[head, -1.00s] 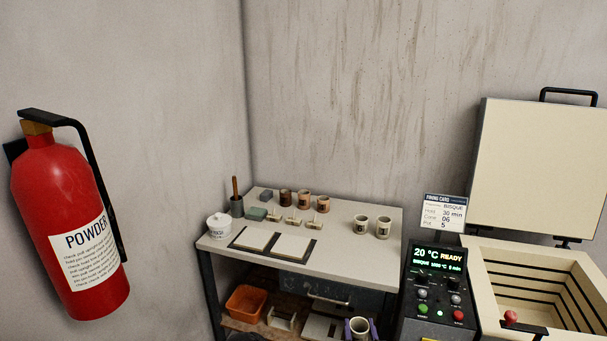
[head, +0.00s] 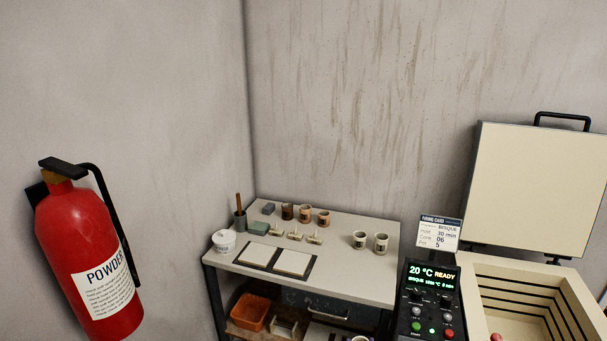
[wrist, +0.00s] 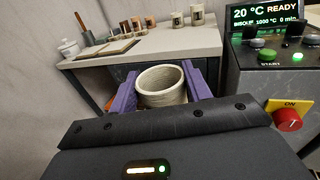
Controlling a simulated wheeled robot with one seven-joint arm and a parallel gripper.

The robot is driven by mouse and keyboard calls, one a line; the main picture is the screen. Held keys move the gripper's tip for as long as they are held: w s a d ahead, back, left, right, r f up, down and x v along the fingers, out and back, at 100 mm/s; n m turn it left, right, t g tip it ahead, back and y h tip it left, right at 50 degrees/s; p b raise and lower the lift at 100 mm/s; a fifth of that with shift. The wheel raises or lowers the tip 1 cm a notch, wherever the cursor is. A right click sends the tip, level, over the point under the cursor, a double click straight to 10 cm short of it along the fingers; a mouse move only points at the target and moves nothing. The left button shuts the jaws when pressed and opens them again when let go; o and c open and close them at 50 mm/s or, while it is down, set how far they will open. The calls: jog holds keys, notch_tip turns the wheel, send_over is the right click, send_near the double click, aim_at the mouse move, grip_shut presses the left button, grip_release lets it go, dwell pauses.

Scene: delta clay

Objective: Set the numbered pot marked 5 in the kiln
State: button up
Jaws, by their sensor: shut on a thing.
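My gripper (wrist: 162,90) is shut on a pale cream pot (wrist: 162,86), with a purple finger on each side of it. The pot is upright and its open mouth shows; no number on it can be read. In the head view only the rim of the held pot (head: 361,339) shows at the bottom edge. The kiln (head: 468,290) stands at the right with its lid (head: 535,185) raised.
The control box (head: 430,295) reads 20 °C READY; a firing card (head: 440,233) above it lists pot 5. A red emergency knob (wrist: 288,120) is close on the right. The table (head: 350,280) holds two pale pots, several brown pots and tiles. A fire extinguisher (head: 80,250) hangs left.

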jog(key=s+f, duration=0.4)
jog(key=f, duration=0.1)
jog(key=shift+s+a+f, duration=0.15)
jog(key=shift+a+f, duration=0.05)
jog(key=shift+s, duration=0.1)
dwell(0.7)
jog(key=shift+a, duration=0.1)
